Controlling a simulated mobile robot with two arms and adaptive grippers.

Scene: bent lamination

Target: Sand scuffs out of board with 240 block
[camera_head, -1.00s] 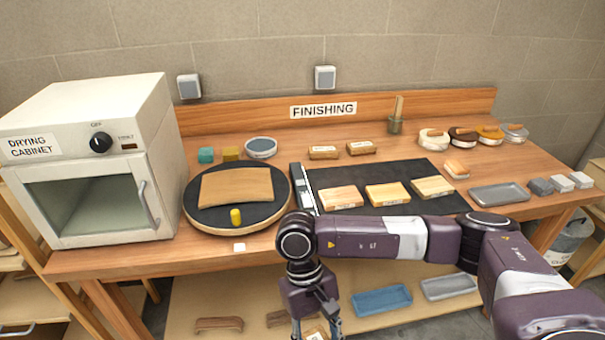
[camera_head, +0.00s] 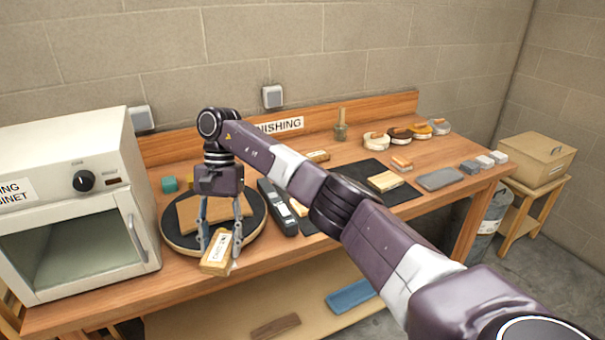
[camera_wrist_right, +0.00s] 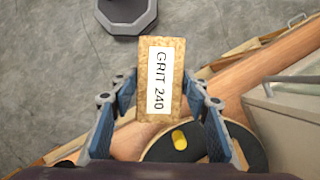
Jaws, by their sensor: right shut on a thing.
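My right gripper (camera_head: 221,246) is shut on the 240 block (camera_head: 213,262), a tan block with a white label. In the right wrist view the label on the block (camera_wrist_right: 160,50) reads GRIT 240, and the blue fingers press its two sides. The block is tilted near the bench's front edge, in front of the turntable. The tan board (camera_head: 190,212) lies on the round black turntable (camera_head: 255,222), partly hidden by my gripper. I cannot make out scuffs on the board. My left gripper is not in view.
The drying cabinet (camera_head: 75,190) stands close at the left of the turntable. A dark long device (camera_head: 277,207) lies to its right. A yellow peg (camera_wrist_right: 180,140) stands on the turntable. Discs, a grey tray (camera_head: 440,179) and small blocks fill the bench's right side.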

